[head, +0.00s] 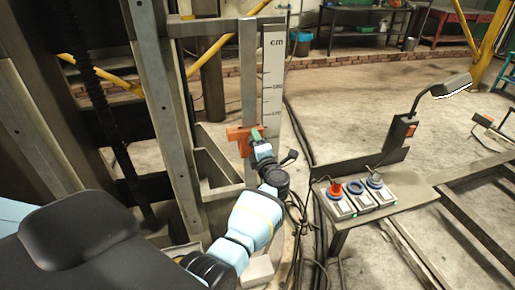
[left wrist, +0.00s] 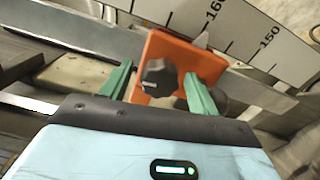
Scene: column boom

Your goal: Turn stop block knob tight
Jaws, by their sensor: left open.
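The orange stop block (head: 238,141) sits on the vertical metal bar beside the white cm scale. In the left wrist view the block (left wrist: 181,55) fills the middle, with its dark lobed knob (left wrist: 158,78) facing me. My left gripper (head: 257,136) is at the block in the head view. In the left wrist view its two green fingers (left wrist: 158,73) are apart, one on each side of the knob, with visible gaps; I cannot tell how deep the tips reach. The knob is hidden in the head view. My right gripper is not in view.
The white cm scale (head: 272,75) stands just right of the bar. A control box with red and blue-ringed switches (head: 356,197) sits on a metal bench to the right. Dark cables run down beside the scale. Open concrete floor lies beyond.

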